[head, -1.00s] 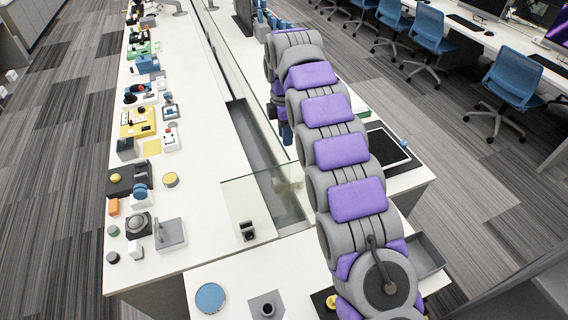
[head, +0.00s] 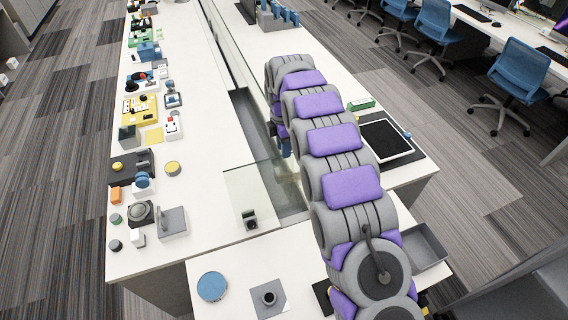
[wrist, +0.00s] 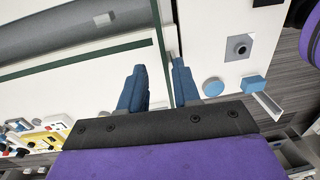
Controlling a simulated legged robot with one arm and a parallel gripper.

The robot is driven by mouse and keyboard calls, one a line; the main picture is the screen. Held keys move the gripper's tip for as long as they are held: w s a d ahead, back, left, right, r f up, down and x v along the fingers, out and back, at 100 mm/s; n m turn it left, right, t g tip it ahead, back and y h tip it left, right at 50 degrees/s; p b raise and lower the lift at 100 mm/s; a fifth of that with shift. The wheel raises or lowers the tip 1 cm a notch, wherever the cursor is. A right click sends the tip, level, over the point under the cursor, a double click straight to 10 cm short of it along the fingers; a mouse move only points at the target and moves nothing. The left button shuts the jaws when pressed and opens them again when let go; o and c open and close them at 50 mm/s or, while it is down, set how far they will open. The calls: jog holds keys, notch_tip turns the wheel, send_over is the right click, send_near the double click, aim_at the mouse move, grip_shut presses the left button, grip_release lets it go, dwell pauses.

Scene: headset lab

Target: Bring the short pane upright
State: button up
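The short pane (head: 243,188) is a clear glass sheet in the head view, lying low across the near end of the long table and reaching over the grey trough. A small black fitting (head: 250,219) is at its near side. My gripper (head: 284,146) is at the pane's far right side, mostly hidden by my arm. In the wrist view, my gripper (wrist: 157,66) has two blue fingers spread with a gap between them. A dark green edge runs between or beneath them; I cannot tell whether it touches them.
A long upright glass pane (head: 232,50) runs along the trough. Small devices crowd the table's left side. A blue disc (head: 212,287) and grey plate (head: 268,298) lie on the near table. A tablet (head: 387,138) and grey tray (head: 424,247) are to the right.

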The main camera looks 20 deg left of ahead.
aim_at(286, 170)
jog(key=f, duration=0.2)
jog(key=d+f, duration=0.1)
jog(key=f, duration=0.3)
jog(key=shift+s+d+f, duration=0.25)
jog(key=shift+d+f, duration=0.05)
jog(key=shift+a+f, duration=0.15)
jog(key=shift+f, duration=0.15)
jog(key=shift+a+f, duration=0.15)
jog(key=shift+a, duration=0.15)
jog(key=shift+d, duration=0.35)
jog(key=c, duration=0.4)
grip_shut()
jog(key=shift+a, duration=0.15)
